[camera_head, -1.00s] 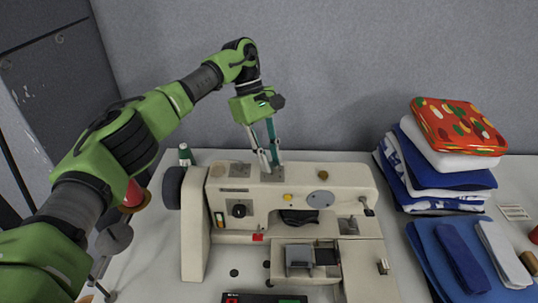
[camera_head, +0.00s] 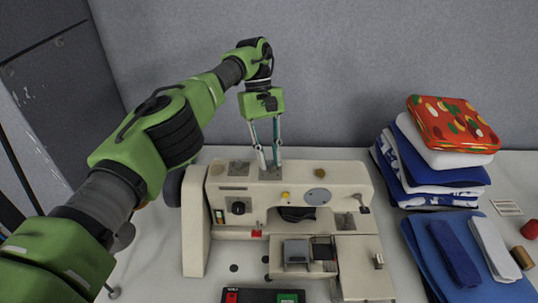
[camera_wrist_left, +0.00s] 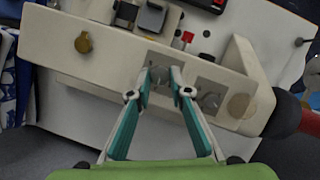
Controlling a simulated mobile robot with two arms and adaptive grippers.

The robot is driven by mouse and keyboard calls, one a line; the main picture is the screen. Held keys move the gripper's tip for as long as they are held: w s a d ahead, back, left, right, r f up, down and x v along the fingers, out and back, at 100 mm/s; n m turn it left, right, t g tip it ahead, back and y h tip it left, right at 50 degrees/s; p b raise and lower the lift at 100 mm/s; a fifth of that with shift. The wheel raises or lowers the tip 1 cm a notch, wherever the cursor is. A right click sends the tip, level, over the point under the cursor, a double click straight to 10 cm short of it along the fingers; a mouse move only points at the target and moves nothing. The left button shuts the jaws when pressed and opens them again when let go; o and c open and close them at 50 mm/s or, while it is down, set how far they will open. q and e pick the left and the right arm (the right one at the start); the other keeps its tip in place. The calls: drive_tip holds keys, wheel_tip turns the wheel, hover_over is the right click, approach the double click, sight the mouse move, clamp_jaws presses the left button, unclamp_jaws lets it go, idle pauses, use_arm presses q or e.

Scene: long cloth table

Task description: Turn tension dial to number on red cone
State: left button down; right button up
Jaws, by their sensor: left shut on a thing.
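A cream sewing machine (camera_head: 300,182) stands on the table. My left gripper (camera_head: 270,167) points down at its top from behind. Its fingers are shut around a small grey dial (camera_wrist_left: 160,72) on a square metal plate on the machine's top; the fingers hide part of it, and no number on it is readable. A second grey knob (camera_head: 240,167) sits to the left, and a black knob (camera_head: 238,208) is on the front face. A red cone (camera_wrist_left: 308,120) shows at the right edge of the left wrist view; no number shows on it. My right gripper is out of view.
Folded cloths (camera_head: 440,165) are stacked at the right, with blue fabric (camera_head: 460,258) and thread spools (camera_head: 522,257) near them. A black tray (camera_head: 262,294) with red and green pieces lies in front. A grey wall stands behind.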

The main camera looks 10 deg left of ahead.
use_arm(q)
drive_tip(key=shift+f, duration=0.1)
drive_tip(key=c, duration=1.8)
unclamp_jaws()
drive_tip(key=shift+c, duration=0.2)
